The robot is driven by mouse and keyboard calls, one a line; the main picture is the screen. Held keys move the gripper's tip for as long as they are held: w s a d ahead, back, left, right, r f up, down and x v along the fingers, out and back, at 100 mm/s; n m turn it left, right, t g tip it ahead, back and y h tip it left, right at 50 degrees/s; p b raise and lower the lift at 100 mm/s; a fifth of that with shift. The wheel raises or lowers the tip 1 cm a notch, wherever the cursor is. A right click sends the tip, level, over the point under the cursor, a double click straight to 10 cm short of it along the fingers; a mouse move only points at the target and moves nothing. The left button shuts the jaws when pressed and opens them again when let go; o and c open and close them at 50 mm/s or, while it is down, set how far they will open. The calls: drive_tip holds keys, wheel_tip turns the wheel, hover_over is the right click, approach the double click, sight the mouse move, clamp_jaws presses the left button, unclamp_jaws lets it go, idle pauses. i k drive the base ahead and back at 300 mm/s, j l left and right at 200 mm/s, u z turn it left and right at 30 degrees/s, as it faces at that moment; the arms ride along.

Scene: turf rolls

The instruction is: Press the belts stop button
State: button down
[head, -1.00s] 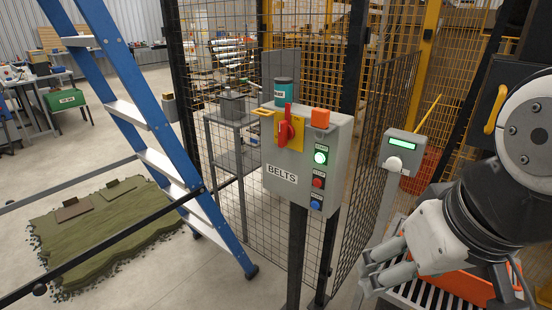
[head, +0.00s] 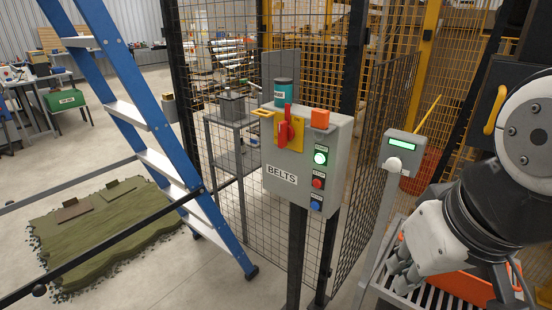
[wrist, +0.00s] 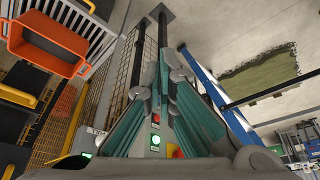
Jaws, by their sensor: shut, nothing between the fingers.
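The grey control box labelled BELTS (head: 282,176) stands on a dark post in the middle of the head view. Its right column has a lit green button (head: 320,158), a red button (head: 318,183) and a blue button (head: 316,205). A red rotary handle (head: 284,134) sits on a yellow plate at upper left. My gripper (head: 400,276) is to the right of the box and lower, apart from it, with its fingers together and empty. In the wrist view the closed fingers (wrist: 166,62) hide part of the box; the lit green button (wrist: 155,140) shows beside them.
A grey post with a green display (head: 403,143) stands between the box and my arm. Mesh fencing (head: 375,150) is behind. A blue ladder (head: 165,130) leans at left. An orange crate (head: 468,285) sits below my gripper. An orange block (head: 320,118) and a teal canister (head: 283,91) show near the box top.

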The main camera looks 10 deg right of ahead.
sight(316, 184)
drive_tip(key=j+u, duration=0.7)
drive_tip(key=j, duration=0.15)
